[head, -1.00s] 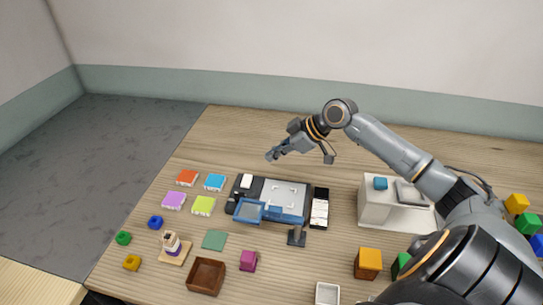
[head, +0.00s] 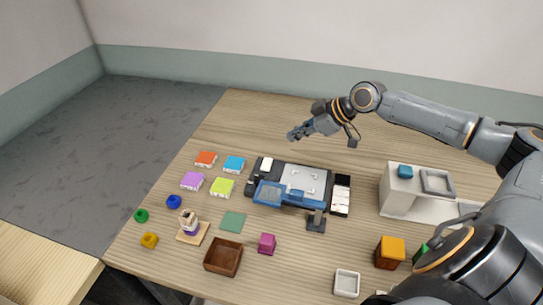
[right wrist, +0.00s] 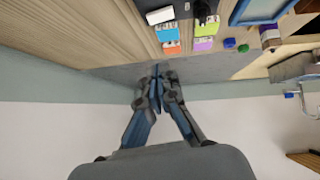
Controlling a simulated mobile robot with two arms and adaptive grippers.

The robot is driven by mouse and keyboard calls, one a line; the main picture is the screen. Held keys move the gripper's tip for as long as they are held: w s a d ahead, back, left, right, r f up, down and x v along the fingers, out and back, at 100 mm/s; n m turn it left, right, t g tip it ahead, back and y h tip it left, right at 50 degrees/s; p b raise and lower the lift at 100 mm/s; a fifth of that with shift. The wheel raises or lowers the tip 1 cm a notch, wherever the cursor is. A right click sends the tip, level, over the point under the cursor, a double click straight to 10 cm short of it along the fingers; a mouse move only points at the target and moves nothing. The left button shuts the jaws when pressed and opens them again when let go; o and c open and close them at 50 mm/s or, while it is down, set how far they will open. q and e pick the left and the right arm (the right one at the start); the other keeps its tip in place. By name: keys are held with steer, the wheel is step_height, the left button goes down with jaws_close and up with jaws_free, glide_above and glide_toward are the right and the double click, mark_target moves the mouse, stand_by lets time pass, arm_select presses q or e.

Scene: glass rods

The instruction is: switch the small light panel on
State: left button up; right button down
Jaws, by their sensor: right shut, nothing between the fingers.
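A dark station (head: 265,176) stands mid-table with a pale grey panel (head: 304,178) bearing white corner marks. A small white block (head: 266,164) sits at its back left corner; it also shows in the right wrist view (right wrist: 160,15). I cannot tell which is the small light panel, or whether anything is lit. A blue-framed piece (head: 270,193) covers the station's front. My right gripper (head: 291,136) is shut and empty, above the table behind the station, apart from it. Its fingers also show together in the right wrist view (right wrist: 157,72). My left gripper is not in view.
Red (head: 206,159), blue (head: 234,164), purple (head: 192,181) and green (head: 222,187) tiles lie left of the station. A white-labelled dark box (head: 341,195) stands to its right, and a white unit (head: 398,190) farther right. The table behind the station is clear.

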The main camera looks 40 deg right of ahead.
steer(key=p, duration=0.3)
glide_above(271, 163)
step_height(271, 163, down, 7)
steer(key=shift+a+f, duration=0.1)
steer(key=shift+a, duration=0.05)
steer(key=f, duration=0.2)
steer(key=shift+d+f+p, duration=0.25)
steer(key=shift+f+p, duration=0.05)
steer(key=shift+p, duration=0.05)
steer(key=shift+d+f, duration=0.1)
steer(key=shift+f, duration=0.5)
